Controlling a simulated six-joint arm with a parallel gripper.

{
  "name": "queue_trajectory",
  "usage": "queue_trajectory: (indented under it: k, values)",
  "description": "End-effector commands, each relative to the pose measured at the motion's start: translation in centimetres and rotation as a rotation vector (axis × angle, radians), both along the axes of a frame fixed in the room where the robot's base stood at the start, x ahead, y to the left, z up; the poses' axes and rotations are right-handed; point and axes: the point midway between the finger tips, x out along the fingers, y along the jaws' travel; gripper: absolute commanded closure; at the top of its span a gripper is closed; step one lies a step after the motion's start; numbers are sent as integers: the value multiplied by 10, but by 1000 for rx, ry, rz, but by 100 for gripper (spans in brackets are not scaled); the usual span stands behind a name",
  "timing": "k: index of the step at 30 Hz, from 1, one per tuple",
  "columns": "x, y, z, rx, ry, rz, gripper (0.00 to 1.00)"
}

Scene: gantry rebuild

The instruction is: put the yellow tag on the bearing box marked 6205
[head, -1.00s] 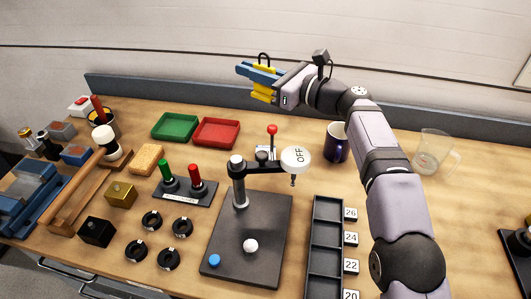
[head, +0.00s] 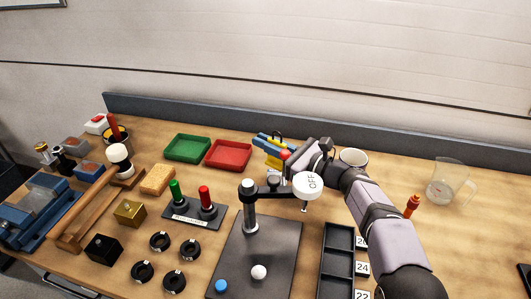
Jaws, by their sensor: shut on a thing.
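My gripper (head: 267,147) has blue fingers and is low at the back of the bench, just right of the red tray. It is shut on a yellow thing (head: 273,162) with a black loop on top, which looks like the yellow tag. The fingers hide part of it, and I cannot tell whether it touches anything below. I cannot read 6205 on any box.
The green tray (head: 187,149) and red tray (head: 228,154) are left of my gripper. A mug (head: 353,156) is behind my arm, and a clear jug (head: 447,182) stands at right.

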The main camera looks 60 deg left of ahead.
Motion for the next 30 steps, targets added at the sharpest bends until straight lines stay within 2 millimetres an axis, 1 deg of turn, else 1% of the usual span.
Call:
queue_trajectory:
  k: [5, 8, 16, 29, 30]
  values:
    - [0, 0, -2, 1, 1, 0, 100]
    - [0, 0, -7, -1, 2, 0, 100]
    - [0, 0, -36, 0, 2, 0, 100]
    - [0, 0, -43, 1, 0, 0, 100]
    - [0, 0, -42, 1, 0, 0, 86]
